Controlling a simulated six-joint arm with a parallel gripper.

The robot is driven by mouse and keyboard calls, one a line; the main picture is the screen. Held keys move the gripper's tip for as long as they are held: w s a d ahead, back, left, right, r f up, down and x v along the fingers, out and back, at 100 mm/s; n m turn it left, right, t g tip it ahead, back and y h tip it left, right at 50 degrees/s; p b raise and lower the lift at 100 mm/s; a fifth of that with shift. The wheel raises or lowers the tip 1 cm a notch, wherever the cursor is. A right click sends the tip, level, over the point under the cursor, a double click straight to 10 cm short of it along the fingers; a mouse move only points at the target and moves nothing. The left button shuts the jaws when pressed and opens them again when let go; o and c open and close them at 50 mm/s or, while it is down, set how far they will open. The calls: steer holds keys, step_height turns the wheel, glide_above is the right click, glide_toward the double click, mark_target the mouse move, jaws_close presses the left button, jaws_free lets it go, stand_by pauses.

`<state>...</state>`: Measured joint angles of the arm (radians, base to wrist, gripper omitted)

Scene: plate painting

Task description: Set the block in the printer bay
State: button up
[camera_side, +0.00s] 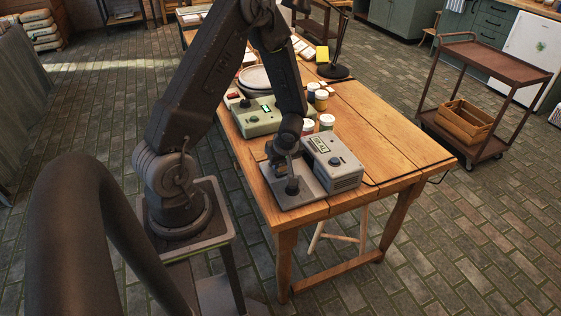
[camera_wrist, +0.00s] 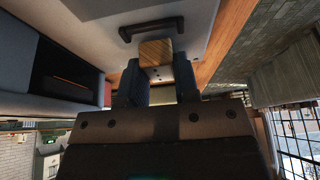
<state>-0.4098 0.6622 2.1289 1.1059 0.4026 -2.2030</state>
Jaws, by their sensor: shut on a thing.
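My gripper (camera_wrist: 158,75) is shut on a small wooden-coloured block (camera_wrist: 156,51), held between the fingertips in the wrist view. In the side view my gripper (camera_side: 288,178) is low over a grey plate (camera_side: 309,194) at the table's near end; the block cannot be made out there. A grey box-shaped machine (camera_side: 332,163) with a small display stands just right of my gripper. In the wrist view its dark open bay (camera_wrist: 62,78) is to the left of the block, with a thin orange strip inside. The block is apart from the bay.
A black handle (camera_wrist: 150,27) is on the grey surface beyond the block. A pale green machine (camera_side: 256,116), white-lidded jars (camera_side: 326,122) and a stack of plates (camera_side: 256,78) stand farther back on the wooden table (camera_side: 380,130). The table's right part is clear.

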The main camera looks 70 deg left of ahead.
steer(key=shift+f, duration=0.35)
steer(key=o, duration=0.9)
steer(key=s+d+r+m+t+h, duration=0.15)
steer(key=d+r+m, duration=0.25)
steer(key=d+r, duration=0.55)
steer(key=s+d+r+m+t, duration=0.15)
steer(key=d+r+m, duration=0.25)
steer(key=r, duration=1)
steer(key=s+d+r+m+t+h, duration=0.1)
steer(key=s+d+r+m, duration=0.1)
steer(key=m, duration=0.1)
steer(key=s+d+r+m+h, duration=0.1)
steer(key=s+d+r+m, duration=0.1)
steer(key=d+r+m, duration=0.1)
steer(key=s+d+r+m+t+h, duration=0.1)
steer(key=s+d+r+m, duration=0.1)
steer(key=d+m, duration=0.1)
steer(key=shift+s+d+r+m+t, duration=0.2)
steer(key=shift+d+m+t, duration=0.1)
steer(key=shift+m, duration=0.2)
